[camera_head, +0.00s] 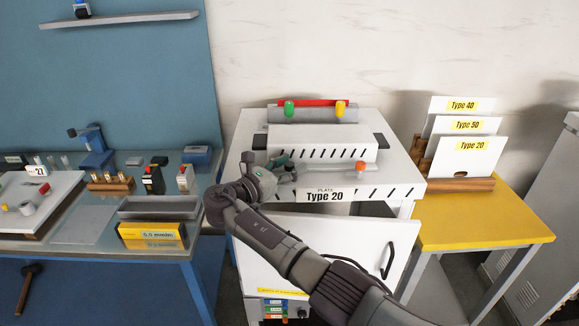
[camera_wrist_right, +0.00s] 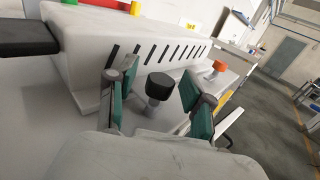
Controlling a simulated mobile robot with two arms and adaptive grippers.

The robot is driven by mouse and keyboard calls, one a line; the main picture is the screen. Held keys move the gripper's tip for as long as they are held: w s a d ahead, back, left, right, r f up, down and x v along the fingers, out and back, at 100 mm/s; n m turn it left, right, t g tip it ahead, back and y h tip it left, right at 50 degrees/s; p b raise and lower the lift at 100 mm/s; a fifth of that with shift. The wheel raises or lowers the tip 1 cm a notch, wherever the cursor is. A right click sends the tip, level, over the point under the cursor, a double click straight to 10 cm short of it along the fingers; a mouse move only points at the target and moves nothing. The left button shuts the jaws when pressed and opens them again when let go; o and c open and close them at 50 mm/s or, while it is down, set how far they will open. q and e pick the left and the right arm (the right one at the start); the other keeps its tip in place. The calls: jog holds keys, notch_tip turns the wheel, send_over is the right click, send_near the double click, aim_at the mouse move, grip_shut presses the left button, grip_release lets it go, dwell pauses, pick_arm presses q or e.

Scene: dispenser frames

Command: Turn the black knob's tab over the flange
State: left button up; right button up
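The black knob (camera_wrist_right: 160,86) stands on a grey metal stem in the right wrist view, at the front of the white slotted cover. My right gripper (camera_wrist_right: 157,104) has its two green-padded fingers apart, one on each side of the knob, with visible gaps to it. In the head view my right gripper (camera_head: 284,168) is over the left front of the white machine and hides the black knob. I cannot make out the knob's tab or the flange clearly. My left gripper is not in view.
An orange knob (camera_head: 360,166) sits to the right on the machine's front. The slotted white cover (camera_head: 318,147) rises behind, with a green knob (camera_head: 289,108) and a yellow knob (camera_head: 340,108) farther back. A "Type 20" plate label (camera_head: 324,196) is on the front edge.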

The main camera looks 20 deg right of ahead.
jog(key=v, duration=1.2)
jog(key=shift+f, duration=0.1)
